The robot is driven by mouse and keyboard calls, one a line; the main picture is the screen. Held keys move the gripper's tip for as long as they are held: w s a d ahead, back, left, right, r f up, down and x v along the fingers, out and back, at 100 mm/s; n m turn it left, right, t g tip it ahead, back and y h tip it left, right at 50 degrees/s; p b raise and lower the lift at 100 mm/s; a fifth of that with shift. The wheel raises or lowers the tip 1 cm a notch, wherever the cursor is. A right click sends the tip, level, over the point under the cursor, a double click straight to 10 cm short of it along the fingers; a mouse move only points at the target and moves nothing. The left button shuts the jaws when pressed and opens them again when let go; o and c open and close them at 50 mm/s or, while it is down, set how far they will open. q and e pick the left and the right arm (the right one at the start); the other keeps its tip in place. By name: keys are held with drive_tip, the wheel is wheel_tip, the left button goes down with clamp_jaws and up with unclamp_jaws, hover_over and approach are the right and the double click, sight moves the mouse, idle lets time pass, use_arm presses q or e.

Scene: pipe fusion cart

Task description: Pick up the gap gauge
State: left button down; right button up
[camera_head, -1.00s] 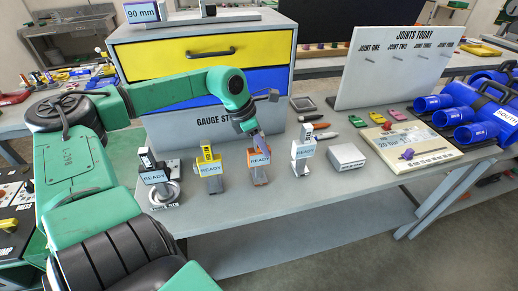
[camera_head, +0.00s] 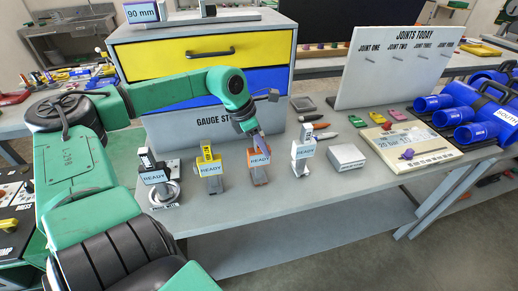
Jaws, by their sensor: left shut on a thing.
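A gauge on a round base (camera_head: 165,194) is at the far left. My right gripper is not in view.
A drawer cabinet (camera_head: 210,50) stands close behind the gauges. A small grey box (camera_head: 346,157), a beige board (camera_head: 425,150) and blue pipes (camera_head: 478,131) lie to the right. A white joints board (camera_head: 392,75) stands behind them. The table's front strip is clear.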

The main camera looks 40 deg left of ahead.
use_arm(q)
drive_tip(key=shift+w+r, duration=0.1)
drive_tip(key=shift+r, duration=0.45)
wheel_tip(320, 180, up, 17)
drive_tip(key=b, duration=0.1)
drive_tip(key=shift+b, duration=0.35)
drive_tip(key=c, duration=1.1)
unclamp_jaws()
clamp_jaws()
